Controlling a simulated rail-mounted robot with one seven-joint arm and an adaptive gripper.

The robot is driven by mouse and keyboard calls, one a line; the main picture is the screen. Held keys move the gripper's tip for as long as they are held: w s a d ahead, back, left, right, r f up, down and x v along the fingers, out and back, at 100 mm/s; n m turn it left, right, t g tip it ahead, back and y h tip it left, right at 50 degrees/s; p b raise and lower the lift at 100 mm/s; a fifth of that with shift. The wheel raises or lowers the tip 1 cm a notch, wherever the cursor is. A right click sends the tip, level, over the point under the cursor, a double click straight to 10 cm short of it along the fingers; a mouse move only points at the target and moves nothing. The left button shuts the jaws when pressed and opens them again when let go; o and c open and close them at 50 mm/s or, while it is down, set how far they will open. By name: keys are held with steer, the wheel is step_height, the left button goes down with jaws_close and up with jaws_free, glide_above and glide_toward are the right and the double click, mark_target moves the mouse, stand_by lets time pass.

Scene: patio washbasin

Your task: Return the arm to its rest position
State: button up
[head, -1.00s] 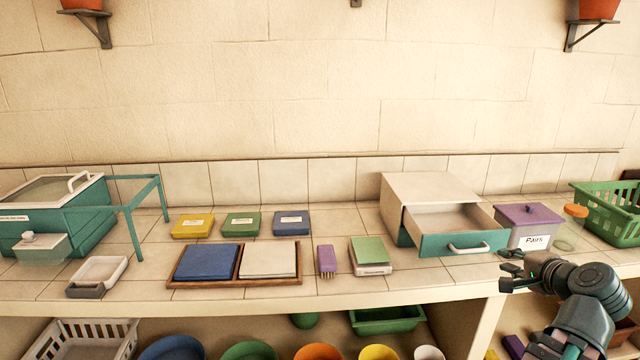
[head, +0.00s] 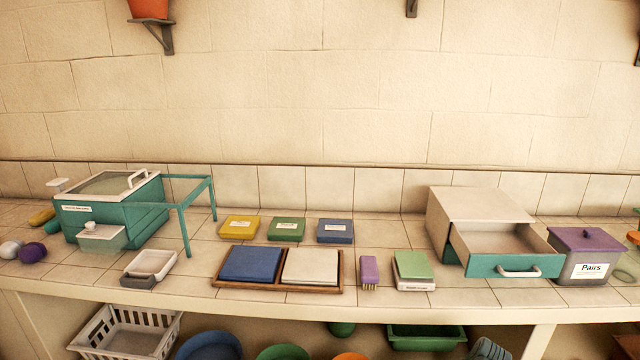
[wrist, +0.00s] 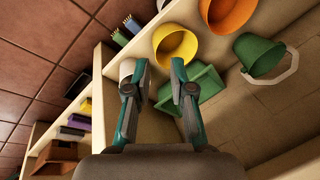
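My gripper (wrist: 158,66) shows in the wrist view with its two teal and grey fingers apart and nothing between them. It points at the shelf space below the counter, where a yellow bowl (wrist: 176,44), an orange bowl (wrist: 228,14) and a green tub (wrist: 196,90) show beyond the fingertips. The fingers are not visible in the head view.
On the counter, a drawer (head: 514,266) stands open from its white box (head: 480,215). A purple-lidded bin (head: 585,262) is beside it. A wooden tray (head: 334,288) holds blue and white pads. A teal frame (head: 184,232) stands at left. A white basket (head: 168,330) is below.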

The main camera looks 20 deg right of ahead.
steer(key=s+a+f+n+g+y, duration=0.1)
steer(key=s+a+f+n+g, duration=0.15)
steer(key=a+f, duration=0.6)
steer(key=s+a+f+n+g, duration=0.1)
steer(key=a+f+n+g, duration=0.2)
steer(key=a+f, duration=0.55)
steer(key=s+a+f+n+g+p, duration=0.1)
steer(key=s+a+f+n+g, duration=0.1)
steer(key=s+a, duration=0.6)
steer(key=s+a+f+n+g+h+p, duration=0.1)
steer(key=s+a+f+n+g, duration=0.2)
steer(key=s+a+f, duration=0.3)
steer(key=s+a+n, duration=0.1)
steer(key=s+a, duration=0.1)
steer(key=a, duration=0.2)
steer(key=shift+f, duration=0.15)
steer(key=shift+n, duration=0.25)
